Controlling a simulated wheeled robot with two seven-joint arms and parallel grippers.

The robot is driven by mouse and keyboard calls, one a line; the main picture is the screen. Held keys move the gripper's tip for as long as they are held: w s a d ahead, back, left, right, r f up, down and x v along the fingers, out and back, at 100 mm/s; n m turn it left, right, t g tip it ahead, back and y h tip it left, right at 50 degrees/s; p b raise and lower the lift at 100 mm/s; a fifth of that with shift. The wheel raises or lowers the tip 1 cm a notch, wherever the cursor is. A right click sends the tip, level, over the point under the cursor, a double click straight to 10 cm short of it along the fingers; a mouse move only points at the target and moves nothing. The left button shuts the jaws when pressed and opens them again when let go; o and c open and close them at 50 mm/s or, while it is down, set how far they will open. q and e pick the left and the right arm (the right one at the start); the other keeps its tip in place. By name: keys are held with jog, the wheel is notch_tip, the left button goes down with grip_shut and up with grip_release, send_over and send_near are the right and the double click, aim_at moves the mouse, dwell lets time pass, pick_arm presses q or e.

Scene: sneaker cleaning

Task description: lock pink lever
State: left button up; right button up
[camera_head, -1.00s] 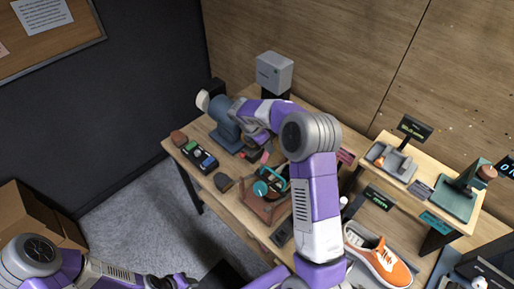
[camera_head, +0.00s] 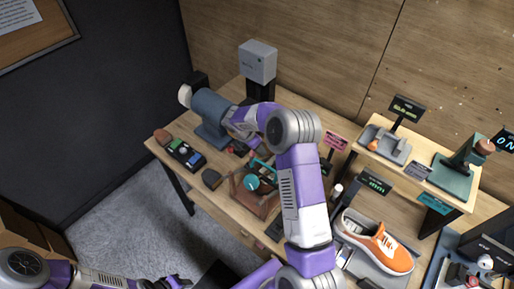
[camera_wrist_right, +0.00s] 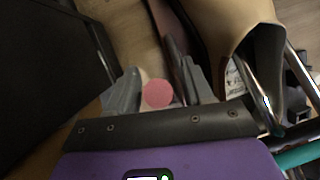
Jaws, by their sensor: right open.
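The round pink end of what looks like the lever (camera_wrist_right: 157,93) shows in the right wrist view, between the two grey fingers of my right gripper (camera_wrist_right: 161,84). The fingers are apart, one on each side of it; I cannot tell whether either touches it. The rest of the lever is hidden. In the head view my right arm reaches to the blue-grey machine (camera_head: 212,108) at the back left of the table, and its own links hide the gripper tips. My left gripper (camera_head: 174,282) is low at the bottom edge, away from the table, and its jaws are unclear.
A wooden table (camera_head: 228,197) holds a dark tray of small items (camera_head: 185,153), a brown stand with a teal part (camera_head: 253,190) and a grey box (camera_head: 258,61). An orange sneaker (camera_head: 385,246) lies at the right, below a raised wooden shelf (camera_head: 410,178).

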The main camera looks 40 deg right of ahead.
aim_at(252, 154)
jog(key=shift+d+f, duration=0.1)
grip_shut()
dwell(0.3)
jog(key=h+b, duration=0.1)
jog(key=a+b, duration=0.1)
jog(key=a+h+b, duration=0.1)
jog(key=shift+s+r+t+h+b, duration=0.2)
jog(key=shift+s+t+h+b, duration=0.1)
jog(key=shift+t+b, duration=0.1)
jog(key=shift+s+a+r+h+b, duration=0.15)
jog(key=shift+a+r+h+b, duration=0.2)
jog(key=shift+a+h+b, duration=0.25)
jog(key=shift+d, duration=0.1)
grip_release()
